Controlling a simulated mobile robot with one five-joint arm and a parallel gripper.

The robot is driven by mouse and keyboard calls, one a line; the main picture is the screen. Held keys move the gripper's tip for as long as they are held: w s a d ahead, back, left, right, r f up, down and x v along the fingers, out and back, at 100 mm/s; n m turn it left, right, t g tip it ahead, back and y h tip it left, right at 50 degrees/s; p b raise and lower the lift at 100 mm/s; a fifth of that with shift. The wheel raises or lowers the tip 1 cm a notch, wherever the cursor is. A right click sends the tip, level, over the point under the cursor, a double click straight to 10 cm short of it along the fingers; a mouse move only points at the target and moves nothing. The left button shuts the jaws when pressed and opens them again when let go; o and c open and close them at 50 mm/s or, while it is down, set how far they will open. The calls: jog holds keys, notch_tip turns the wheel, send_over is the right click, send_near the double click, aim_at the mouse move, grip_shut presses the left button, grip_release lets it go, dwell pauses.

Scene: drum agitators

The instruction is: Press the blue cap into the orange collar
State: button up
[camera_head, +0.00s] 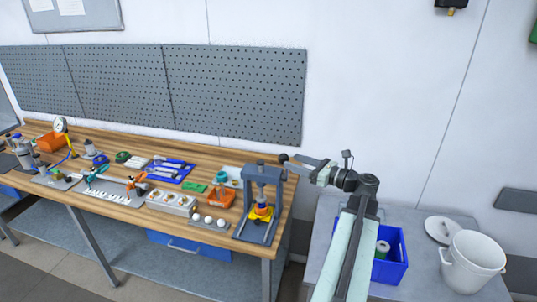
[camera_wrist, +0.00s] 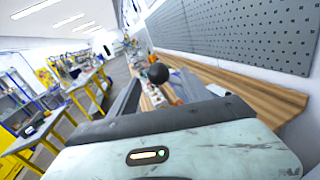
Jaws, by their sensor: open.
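A grey arbor press (camera_head: 247,200) stands at the right end of the wooden bench. In its base sits an orange-yellow collar (camera_head: 261,213). A small blue spot shows at the collar, under the ram; I cannot tell whether it is the cap, nor how deep it sits. A lever with a black ball knob (camera_head: 284,158) sticks out at the press's top right. My gripper (camera_head: 299,163) is open beside the knob. In the wrist view the knob (camera_wrist: 158,73) shows between the fingers of my gripper (camera_wrist: 160,85). I cannot tell whether they touch it.
An orange fixture (camera_head: 221,197) and white balls (camera_head: 208,220) lie left of the press. A blue tray (camera_head: 170,170) and gauges fill the bench further left. A blue bin (camera_head: 395,265) and white bucket (camera_head: 473,262) stand on the right table. A pegboard (camera_head: 235,95) hangs behind.

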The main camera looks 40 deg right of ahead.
jog(key=x, duration=0.8)
jog(key=shift+s+a, duration=0.1)
jog(key=shift+s, duration=0.05)
grip_shut()
